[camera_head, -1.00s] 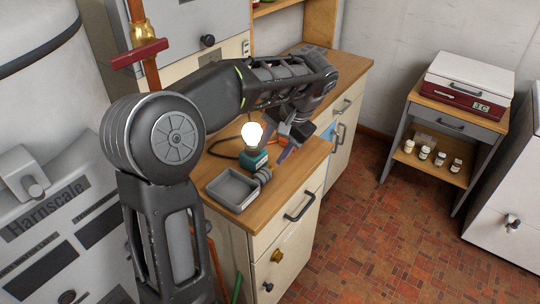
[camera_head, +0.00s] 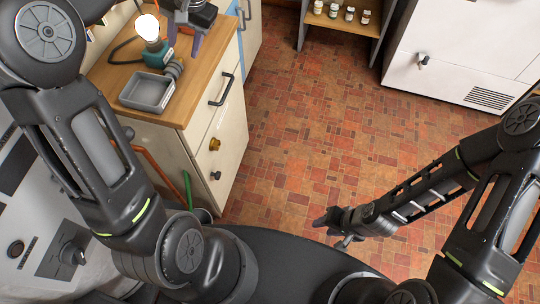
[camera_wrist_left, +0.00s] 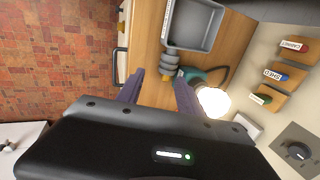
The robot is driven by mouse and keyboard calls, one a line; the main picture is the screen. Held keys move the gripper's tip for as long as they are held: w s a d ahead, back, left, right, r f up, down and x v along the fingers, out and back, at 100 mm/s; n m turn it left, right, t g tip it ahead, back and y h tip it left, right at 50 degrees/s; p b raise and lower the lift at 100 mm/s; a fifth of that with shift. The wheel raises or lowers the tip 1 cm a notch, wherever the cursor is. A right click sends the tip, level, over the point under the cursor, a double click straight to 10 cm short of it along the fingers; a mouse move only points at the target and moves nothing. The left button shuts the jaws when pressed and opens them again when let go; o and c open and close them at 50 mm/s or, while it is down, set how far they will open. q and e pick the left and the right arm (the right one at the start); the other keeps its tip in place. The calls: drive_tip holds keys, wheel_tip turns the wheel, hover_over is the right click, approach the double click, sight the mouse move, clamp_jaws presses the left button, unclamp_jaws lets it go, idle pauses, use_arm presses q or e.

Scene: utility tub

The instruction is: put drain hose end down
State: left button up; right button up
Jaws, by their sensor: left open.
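A short grey ribbed piece, which looks like the drain hose end (camera_head: 173,69), lies on the wooden counter (camera_head: 112,80) between the grey tray and a teal lamp base. It also shows in the left wrist view (camera_wrist_left: 169,63), beyond my fingertips. My left gripper (camera_head: 184,38) is open and empty above the counter, just right of the lit bulb. In the left wrist view its two fingers (camera_wrist_left: 160,88) stand apart, with bare wood between them. My right gripper (camera_head: 335,226) hangs over the tiled floor, far from the counter; its finger gap is unclear.
The grey tray (camera_head: 147,92) stands at the counter's front edge. The lit bulb (camera_head: 148,28) on its teal base (camera_head: 158,54) is close to my left gripper. A drawer handle (camera_head: 221,90) sticks out from the cabinet front. The tiled floor (camera_head: 300,130) is clear.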

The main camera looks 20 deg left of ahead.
use_arm(q)
drive_tip(key=s+d+f+m+h, duration=0.1)
drive_tip(key=s+d+f+h, duration=0.15)
drive_tip(key=d+f, duration=0.75)
drive_tip(key=s+d+f+m+h, duration=0.1)
drive_tip(key=d+f+h, duration=0.2)
drive_tip(key=d+f, duration=0.7)
drive_tip(key=s+d+f+n+h, duration=0.1)
drive_tip(key=s+d+f+n, duration=0.1)
drive_tip(key=s+d+f, duration=0.3)
drive_tip(key=s+d+f+n+h, duration=0.1)
drive_tip(key=s+d+f, duration=0.3)
drive_tip(key=s+f, duration=0.8)
drive_tip(key=shift+s+d+n+t+h, duration=0.3)
drive_tip(key=shift+s+d+n+h, duration=0.1)
drive_tip(key=shift+s+n, duration=0.15)
drive_tip(key=shift+f, duration=0.1)
